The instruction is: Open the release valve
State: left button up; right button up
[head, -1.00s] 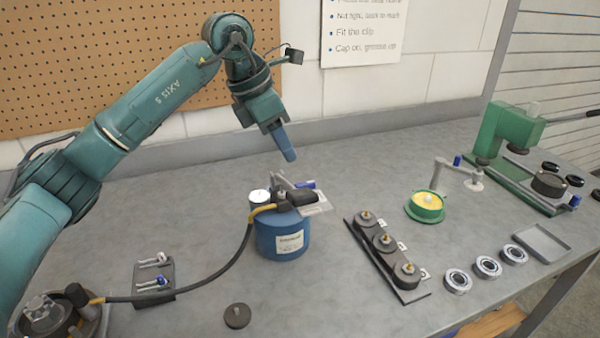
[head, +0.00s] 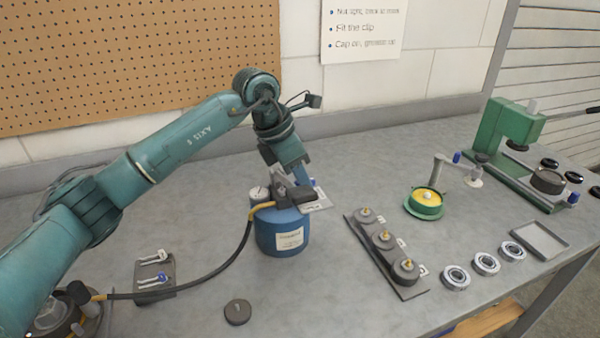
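A blue canister (head: 282,238) with a white label stands on the bench. On its top are a small gauge (head: 258,193), a dark block (head: 301,196) and a black hose with a yellow end (head: 262,207). I cannot make out which part is the release valve. My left gripper (head: 306,178) points down at the canister's top, right behind the dark block. Its blue fingers overlap the blue-tipped lever there, so I cannot tell touching from apart, or open from shut. My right gripper is not in view.
A rack with several hubs (head: 388,249), a green pot of yellow grease (head: 426,201), several bearings (head: 487,264), a grey tray (head: 540,240) and a green press (head: 508,135) stand to the right. A dark cap (head: 238,312) and a small holder (head: 154,279) lie in front and left.

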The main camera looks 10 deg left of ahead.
pick_arm(q)
grip_shut()
jog(key=shift+m, duration=0.3)
jog(key=m+g, duration=0.1)
jog(key=m, duration=0.1)
jog(key=shift+w+m+h, duration=0.15)
jog(key=shift+m+h, duration=0.15)
jog(key=m+g, duration=0.1)
jog(key=m, duration=0.1)
jog(key=m+g, duration=0.1)
jog(key=m, duration=0.1)
jog(key=shift+w+r+m, duration=0.1)
jog(key=shift+w+m, duration=0.1)
jog(key=shift+m, duration=0.1)
jog(key=m+g, duration=0.1)
jog(key=m, duration=0.1)
jog(key=m+g, duration=0.1)
jog(key=m, duration=0.2)
jog(key=shift+w+y, duration=0.2)
jog(key=shift+y, duration=0.2)
jog(key=shift+w+d+m+g+y+p, duration=0.1)
jog(key=shift+m+g+y+p, duration=0.2)
jog(key=shift+m, duration=0.95)
jog(key=shift+w+d+m+g+y+p, duration=0.1)
jog(key=shift+m+g+y+p, duration=0.2)
jog(key=shift+m, duration=0.95)
jog(key=shift+o, duration=1.2)
grip_release()
